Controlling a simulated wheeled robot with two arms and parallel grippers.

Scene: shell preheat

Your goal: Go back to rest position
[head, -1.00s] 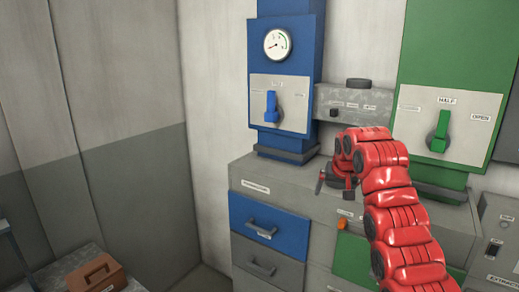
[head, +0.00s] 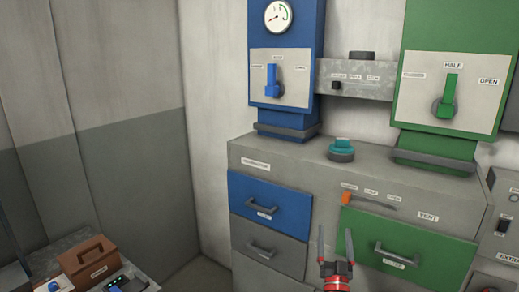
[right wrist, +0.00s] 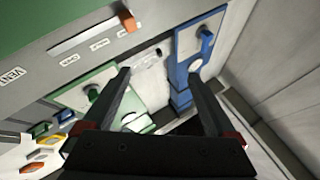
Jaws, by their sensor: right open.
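My right gripper (head: 335,242) is at the bottom centre of the head view, fingers up, open and empty. It is in front of the grey cabinet (head: 220,160), below the teal knob (head: 341,147), and appears to touch nothing. In the right wrist view the open fingers (right wrist: 160,76) spread apart with nothing held between them. My left gripper is not in view.
A blue panel lever (head: 272,82) and a green panel lever (head: 447,98) both point up. An orange slider (head: 346,198) sits under the cabinet top. Blue (head: 268,205) and green (head: 385,250) drawers look shut. A brown box (head: 88,266) stands lower left.

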